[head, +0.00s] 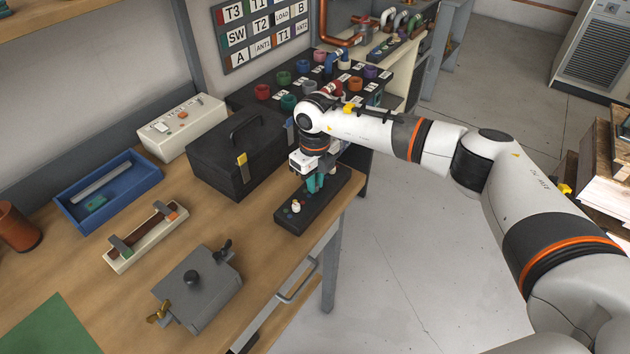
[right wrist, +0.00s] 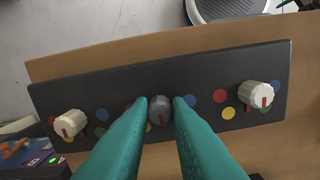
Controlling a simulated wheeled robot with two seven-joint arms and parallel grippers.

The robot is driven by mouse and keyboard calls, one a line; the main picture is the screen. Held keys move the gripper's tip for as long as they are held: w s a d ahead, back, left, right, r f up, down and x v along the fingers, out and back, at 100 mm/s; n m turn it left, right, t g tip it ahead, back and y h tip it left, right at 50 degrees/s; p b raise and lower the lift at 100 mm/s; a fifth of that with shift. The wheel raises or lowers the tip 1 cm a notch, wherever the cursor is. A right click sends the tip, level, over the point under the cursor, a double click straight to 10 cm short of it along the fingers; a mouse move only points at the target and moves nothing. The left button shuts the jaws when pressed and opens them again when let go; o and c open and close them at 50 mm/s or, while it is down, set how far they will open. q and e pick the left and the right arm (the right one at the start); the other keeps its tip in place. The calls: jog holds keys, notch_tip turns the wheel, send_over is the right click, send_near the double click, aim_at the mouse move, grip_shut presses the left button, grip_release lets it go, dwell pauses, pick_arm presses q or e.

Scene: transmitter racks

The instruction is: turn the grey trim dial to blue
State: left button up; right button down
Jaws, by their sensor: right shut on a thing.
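A dark dial panel (head: 290,220) lies at the front right edge of the wooden bench. In the right wrist view the same panel (right wrist: 200,80) carries three dials in a row, with coloured dots around them. The grey trim dial (right wrist: 159,109) is in the middle, between two cream dials (right wrist: 70,123) (right wrist: 256,94). A blue dot (right wrist: 190,101) shows just right of the grey dial. My right gripper (head: 314,184) points down at the panel, its teal fingers (right wrist: 159,106) shut on the grey dial's two sides. The fingers hide some dots. My left gripper is out of view.
A black toolbox (head: 238,160) stands left of the panel. A grey clamp box (head: 197,290), a cream fuse holder (head: 145,238) and a blue tray (head: 108,190) are further left. A dark rack with coloured rings (head: 285,95) lies behind.

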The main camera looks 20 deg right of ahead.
jog(key=n+b, duration=0.4)
jog(key=b, duration=0.1)
jog(key=shift+f+n, duration=0.2)
jog(key=shift+n, duration=0.2)
jog(key=n+b, duration=0.4)
jog(key=n, duration=0.1)
jog(key=shift+r, duration=0.1)
jog(key=n+b, duration=0.2)
jog(key=n, duration=0.2)
jog(key=shift+r+n+b, duration=0.2)
jog(key=shift+n+b, duration=0.6)
jog(key=shift+n, duration=0.9)
jog(key=c, duration=1.3)
grip_release()
jog(key=shift+c, duration=0.2)
